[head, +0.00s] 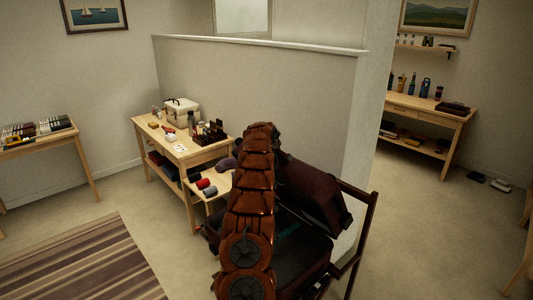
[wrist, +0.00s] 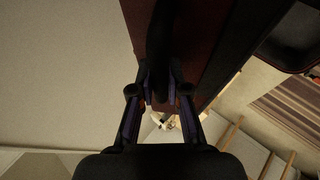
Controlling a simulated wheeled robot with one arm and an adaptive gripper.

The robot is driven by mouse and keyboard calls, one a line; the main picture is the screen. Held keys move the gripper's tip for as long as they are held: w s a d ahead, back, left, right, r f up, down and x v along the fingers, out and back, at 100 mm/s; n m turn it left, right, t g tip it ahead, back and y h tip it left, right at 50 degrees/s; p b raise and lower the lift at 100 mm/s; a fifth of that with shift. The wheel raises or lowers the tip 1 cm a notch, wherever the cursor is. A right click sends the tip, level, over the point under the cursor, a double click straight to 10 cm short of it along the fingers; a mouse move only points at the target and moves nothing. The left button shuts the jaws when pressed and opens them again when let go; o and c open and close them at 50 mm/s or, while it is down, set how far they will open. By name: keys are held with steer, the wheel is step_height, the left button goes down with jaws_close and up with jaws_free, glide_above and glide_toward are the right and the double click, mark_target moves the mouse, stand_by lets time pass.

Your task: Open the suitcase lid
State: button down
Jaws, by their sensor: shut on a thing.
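The suitcase is dark maroon and black. Its lid (head: 318,192) stands raised and tilted above the base (head: 300,262), with the dark interior showing between them in the head view. My orange arm hides the left part of the suitcase and my gripper in that view. In the wrist view my gripper (wrist: 160,95) is shut on a dark handle (wrist: 160,40) of the lid. The maroon lid face (wrist: 207,35) is right behind the fingers. Part of the dark open base (wrist: 292,45) shows at the upper right.
A dark wooden frame (head: 362,235) stands at the suitcase's right. A low partition wall (head: 270,95) is behind it. A wooden table (head: 180,148) with a white box and small items is at the left. A striped rug (head: 85,262) lies on open floor.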

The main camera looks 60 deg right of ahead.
steer(key=shift+s+d+r, duration=0.1)
steer(key=shift+s+d, duration=0.1)
steer(key=shift+d, duration=0.2)
steer(key=c, duration=1.1)
jaws_free()
steer(key=shift+c, duration=0.2)
steer(key=shift+v, duration=1.65)
steer(key=v, duration=0.8)
steer(key=shift+a+r, duration=0.25)
